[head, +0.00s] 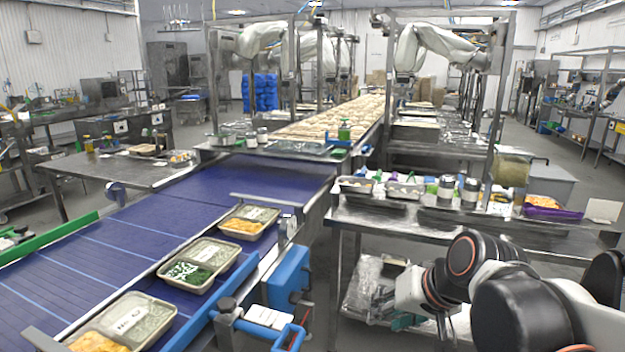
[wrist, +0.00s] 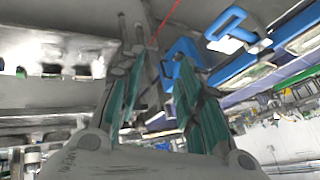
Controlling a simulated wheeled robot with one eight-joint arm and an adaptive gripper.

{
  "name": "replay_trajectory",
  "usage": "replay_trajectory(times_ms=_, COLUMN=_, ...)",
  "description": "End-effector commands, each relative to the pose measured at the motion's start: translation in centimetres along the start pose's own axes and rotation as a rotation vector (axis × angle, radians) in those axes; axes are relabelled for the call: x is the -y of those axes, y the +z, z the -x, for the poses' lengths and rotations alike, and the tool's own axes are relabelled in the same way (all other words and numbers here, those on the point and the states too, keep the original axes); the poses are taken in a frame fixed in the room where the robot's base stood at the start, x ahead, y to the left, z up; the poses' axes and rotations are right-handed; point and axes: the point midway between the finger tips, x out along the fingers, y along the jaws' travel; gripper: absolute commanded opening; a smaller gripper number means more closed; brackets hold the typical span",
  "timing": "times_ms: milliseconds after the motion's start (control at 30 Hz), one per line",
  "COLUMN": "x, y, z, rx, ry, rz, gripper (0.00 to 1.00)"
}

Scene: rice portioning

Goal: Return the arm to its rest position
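My arm (head: 500,295) is at the lower right of the head view, folded beside the steel side table. My gripper (wrist: 157,65) shows in the wrist view with its two teal-padded fingers apart and nothing between them. In the head view its teal fingers (head: 404,322) hang low, in front of the table's lower shelf, partly hidden by the arm. The wrist view is tilted and shows the blue conveyor fittings beyond the fingers.
The blue conveyor (head: 120,232) at left carries several food trays, one of them (head: 200,264) with green vegetables. The steel side table (head: 385,220) bears pans, shakers (head: 446,188) and a purple tray (head: 552,211). A blue bracket (head: 288,275) juts out by the conveyor.

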Motion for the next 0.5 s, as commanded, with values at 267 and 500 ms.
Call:
replay_trajectory(times_ms=267, x=-3.3, y=5.9, z=4.2, rx=-0.049, ry=0.158, rz=0.119, gripper=0.33)
replay_trajectory(times_ms=500, x=-5.7, y=9.2, z=6.0, rx=-0.081, ry=0.256, rz=0.198, gripper=0.33)
